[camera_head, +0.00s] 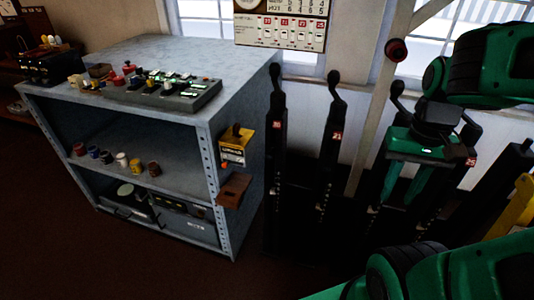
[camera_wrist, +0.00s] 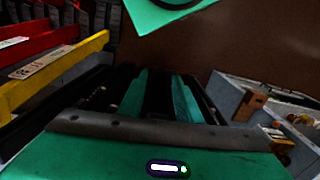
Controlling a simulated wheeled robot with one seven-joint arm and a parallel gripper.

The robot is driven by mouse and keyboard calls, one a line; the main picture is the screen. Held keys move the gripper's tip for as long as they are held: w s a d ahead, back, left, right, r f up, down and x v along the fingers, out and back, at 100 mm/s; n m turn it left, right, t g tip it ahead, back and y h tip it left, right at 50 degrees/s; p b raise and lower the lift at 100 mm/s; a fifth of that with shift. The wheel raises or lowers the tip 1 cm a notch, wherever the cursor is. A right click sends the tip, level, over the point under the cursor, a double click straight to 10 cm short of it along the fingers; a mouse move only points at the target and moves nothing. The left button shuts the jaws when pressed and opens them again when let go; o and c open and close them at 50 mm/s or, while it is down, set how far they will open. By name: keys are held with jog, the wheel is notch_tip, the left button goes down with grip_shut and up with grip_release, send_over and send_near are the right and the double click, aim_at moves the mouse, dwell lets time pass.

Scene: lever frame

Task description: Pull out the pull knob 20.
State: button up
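I cannot make out a knob marked 20 for certain. A grey-green console (camera_head: 172,92) with several small coloured knobs and switches lies on top of the grey metal shelf unit (camera_head: 226,75); its labels are too small to read. My gripper (camera_head: 402,205) points down at the right, in front of the black levers and well apart from the console. Its two green fingers are spread with a dark gap between them and nothing visible held. The fingers also show in the wrist view (camera_wrist: 160,80), pointing away over dark lever parts.
Black levers with red number tags stand upright beside the shelf, such as one tagged 21 (camera_head: 333,130). A yellow box (camera_head: 232,150) and a brown wooden bracket (camera_head: 233,190) stick out from the shelf's side. A yellow lever (camera_head: 515,208) stands at the right. Dark floor lies in front.

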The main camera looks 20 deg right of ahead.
jog(key=shift+o, duration=1.2)
jog(key=w+a+n+t+h, duration=0.1)
jog(key=w+a+n+t, duration=0.3)
jog(key=w, duration=0.7)
jog(key=m+t+h, duration=0.2)
jog(key=t+h, duration=0.8)
jog(key=t, duration=0.1)
send_near(268, 158)
jog(key=x, duration=1.1)
jog(key=shift+w+d, duration=0.2)
